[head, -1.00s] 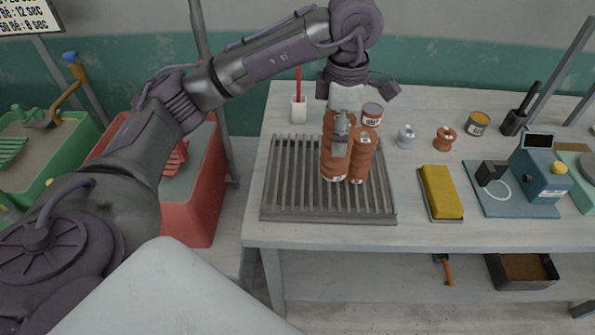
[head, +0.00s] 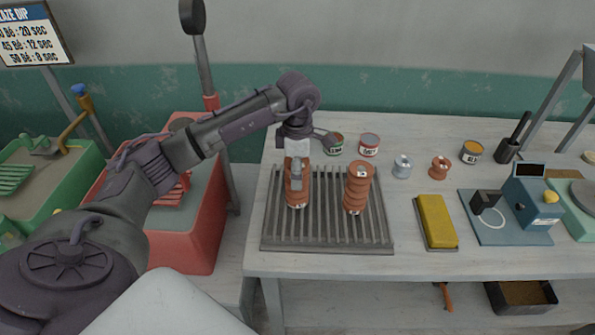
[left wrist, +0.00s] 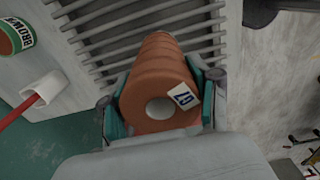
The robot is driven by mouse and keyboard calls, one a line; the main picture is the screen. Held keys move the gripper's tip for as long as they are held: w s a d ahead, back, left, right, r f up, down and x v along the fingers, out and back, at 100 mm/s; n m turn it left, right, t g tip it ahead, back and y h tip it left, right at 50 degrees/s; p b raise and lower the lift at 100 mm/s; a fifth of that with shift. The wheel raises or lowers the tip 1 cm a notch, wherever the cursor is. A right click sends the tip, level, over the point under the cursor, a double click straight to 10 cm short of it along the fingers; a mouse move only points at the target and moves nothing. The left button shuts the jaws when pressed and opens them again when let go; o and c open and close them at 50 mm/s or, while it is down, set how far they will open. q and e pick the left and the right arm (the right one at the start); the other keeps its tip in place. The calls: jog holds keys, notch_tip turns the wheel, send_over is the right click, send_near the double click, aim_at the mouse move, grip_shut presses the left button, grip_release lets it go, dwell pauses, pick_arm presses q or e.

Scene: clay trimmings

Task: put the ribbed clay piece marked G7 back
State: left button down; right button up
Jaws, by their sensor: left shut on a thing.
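The ribbed clay piece marked G7 (left wrist: 155,75) is orange-brown, with a pale round spot and a tag reading G7 on its end. It fills the middle of the left wrist view, between the green pads of my left gripper (left wrist: 160,112). In the head view my left gripper (head: 296,183) is shut on this piece, which stands upright over the left part of the grey slatted rack (head: 270,236). I cannot tell whether its bottom touches the slats. A second ribbed clay piece (head: 357,190) stands apart on the rack to the right. My right gripper is not in view.
Cans (head: 369,144) and two spools (head: 440,167) stand behind the rack. A yellow block (head: 437,221) and a blue device (head: 532,205) lie to the right. Red (head: 190,250) and green tubs are left of the table. A white holder with a red stick (left wrist: 42,90) shows in the left wrist view.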

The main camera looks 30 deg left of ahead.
pick_arm(q)
jog(key=shift+f, duration=0.75)
jog(key=shift+f, duration=0.2)
jog(key=shift+c, duration=1.3)
grip_release()
jog(key=shift+r, duration=0.1)
